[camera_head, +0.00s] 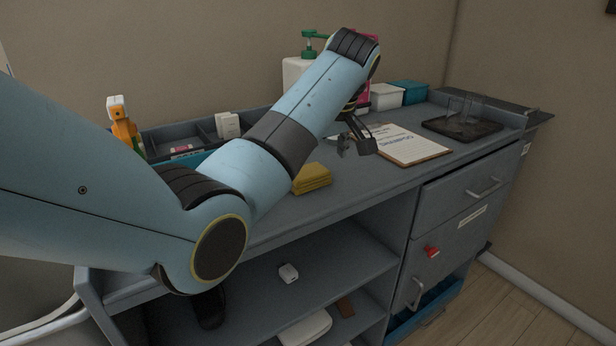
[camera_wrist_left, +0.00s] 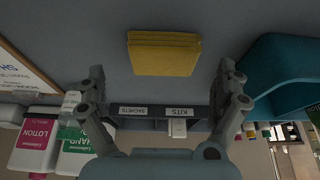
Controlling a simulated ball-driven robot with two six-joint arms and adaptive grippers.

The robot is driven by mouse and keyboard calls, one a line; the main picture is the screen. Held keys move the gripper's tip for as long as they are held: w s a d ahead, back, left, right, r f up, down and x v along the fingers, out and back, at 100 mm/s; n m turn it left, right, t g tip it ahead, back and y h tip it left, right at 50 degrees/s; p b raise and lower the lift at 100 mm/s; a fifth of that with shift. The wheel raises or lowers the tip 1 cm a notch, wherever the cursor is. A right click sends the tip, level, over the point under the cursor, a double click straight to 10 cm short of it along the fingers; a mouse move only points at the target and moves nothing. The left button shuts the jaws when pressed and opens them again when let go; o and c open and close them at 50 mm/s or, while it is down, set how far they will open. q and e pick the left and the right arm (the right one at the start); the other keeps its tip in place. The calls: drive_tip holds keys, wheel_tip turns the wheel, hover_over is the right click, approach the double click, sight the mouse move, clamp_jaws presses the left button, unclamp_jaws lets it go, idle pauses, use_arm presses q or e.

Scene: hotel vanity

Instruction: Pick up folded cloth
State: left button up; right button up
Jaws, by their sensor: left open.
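A yellow folded cloth (camera_head: 312,178) lies flat on the grey counter, near its front edge, partly behind my left forearm in the head view. In the left wrist view the cloth (camera_wrist_left: 164,54) shows whole, ahead of the fingers. My left gripper (camera_head: 357,146) is open and empty, above the counter to the right of the cloth and near the clipboard. In the left wrist view its two fingers (camera_wrist_left: 165,88) are spread wide, with the cloth apart from them. My right gripper is in neither view.
A clipboard with paper (camera_head: 408,145) lies right of the gripper, and a dark tray (camera_head: 462,128) stands beyond it. Bottles, including a white pump bottle (camera_head: 296,75), and boxes (camera_head: 386,96) line the back. An orange spray bottle (camera_head: 124,128) stands at left.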

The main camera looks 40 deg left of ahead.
sight(308, 171)
use_arm(q)
drive_tip(key=x, duration=0.2)
drive_tip(key=a+x, duration=0.1)
drive_tip(key=x, duration=0.1)
drive_tip(key=shift+a+f, duration=0.1)
drive_tip(key=shift+w+a+f, duration=0.1)
drive_tip(key=shift+f, duration=0.15)
drive_tip(key=c, duration=1)
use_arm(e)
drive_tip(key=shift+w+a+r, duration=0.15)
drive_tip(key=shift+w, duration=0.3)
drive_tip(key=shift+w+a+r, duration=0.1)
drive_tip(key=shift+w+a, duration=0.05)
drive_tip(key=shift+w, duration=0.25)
use_arm(q)
drive_tip(key=shift+o, duration=0.2)
